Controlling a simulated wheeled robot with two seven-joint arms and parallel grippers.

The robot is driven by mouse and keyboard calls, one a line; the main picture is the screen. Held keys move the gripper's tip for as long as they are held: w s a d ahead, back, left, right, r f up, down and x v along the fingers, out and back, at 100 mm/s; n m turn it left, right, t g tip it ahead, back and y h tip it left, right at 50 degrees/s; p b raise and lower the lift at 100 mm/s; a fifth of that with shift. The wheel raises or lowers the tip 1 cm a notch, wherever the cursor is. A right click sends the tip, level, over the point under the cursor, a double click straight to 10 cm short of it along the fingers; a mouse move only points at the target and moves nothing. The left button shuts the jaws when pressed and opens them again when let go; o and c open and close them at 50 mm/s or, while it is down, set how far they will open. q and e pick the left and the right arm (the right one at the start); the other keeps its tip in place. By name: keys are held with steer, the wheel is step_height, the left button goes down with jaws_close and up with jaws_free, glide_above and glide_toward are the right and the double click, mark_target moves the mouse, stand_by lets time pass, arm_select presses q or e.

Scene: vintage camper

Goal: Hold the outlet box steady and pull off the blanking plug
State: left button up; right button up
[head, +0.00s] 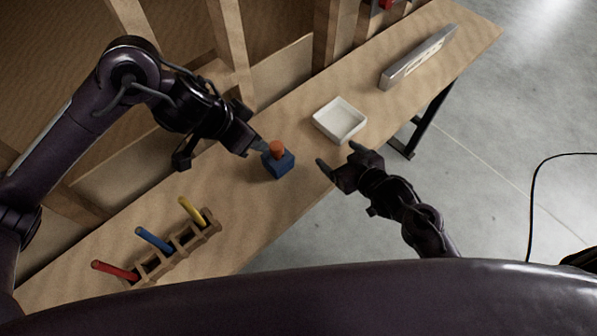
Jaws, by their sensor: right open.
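The outlet box is a small blue cube (278,166) standing on the wooden bench. The orange blanking plug (277,148) sits on its top. My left gripper (262,148) reaches in from the left, with its fingertips at the box's upper left side, close to the plug. Whether it grips the box or only touches it cannot be told, as its fingers overlap in this view. My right gripper (338,156) is open and empty, to the right of the box near the bench's front edge, with a gap between it and the box.
A white tray (340,136) lies behind my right gripper. A grey metal strip (418,57) lies farther right. A wooden rack (179,254) with red, blue and yellow-handled tools stands at front left. Wooden wall framing (232,45) runs along the back.

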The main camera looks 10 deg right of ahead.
mark_target(278, 161)
steer(key=s+a+y, duration=0.1)
steer(key=a, duration=0.2)
steer(key=s+a+r+n, duration=0.1)
steer(key=s+a, duration=0.1)
steer(key=a, duration=0.2)
steer(key=s+a+n+y, duration=0.1)
steer(key=a, duration=0.2)
steer(key=shift+s+a+r+g+y, duration=0.2)
steer(key=shift+a+g+y, duration=0.1)
steer(key=shift+g, duration=0.1)
steer(key=shift+a, duration=0.25)
steer(key=x, duration=0.7)
steer(key=shift+w+a, duration=0.2)
